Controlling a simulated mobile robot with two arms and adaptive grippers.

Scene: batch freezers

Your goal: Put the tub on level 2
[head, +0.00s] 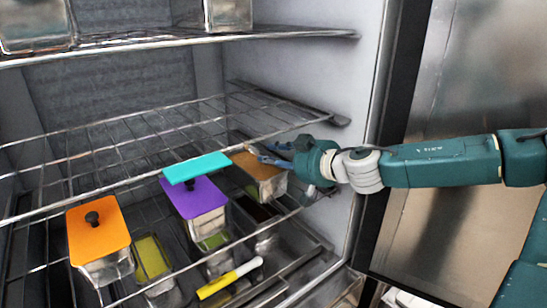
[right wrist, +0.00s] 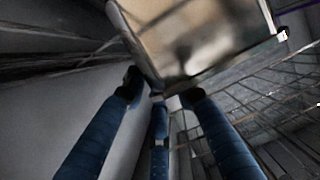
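A metal tub with brown-orange contents (head: 262,184) is at the right side of the freezer, in the gap below the middle wire shelf. It has no lid. My right gripper (head: 272,154) is at its far right rim, with blue fingers at the rim. In the right wrist view the metal tub (right wrist: 205,40) fills the top, and the right gripper's fingers (right wrist: 160,95) are spread around its near corner. I cannot tell whether they press on it. My left gripper is not in view.
The middle wire shelf (head: 130,150) is largely bare. A teal lid (head: 197,168) is by the shelf's front rail. Metal tubs (head: 228,14) stand on the upper shelf.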

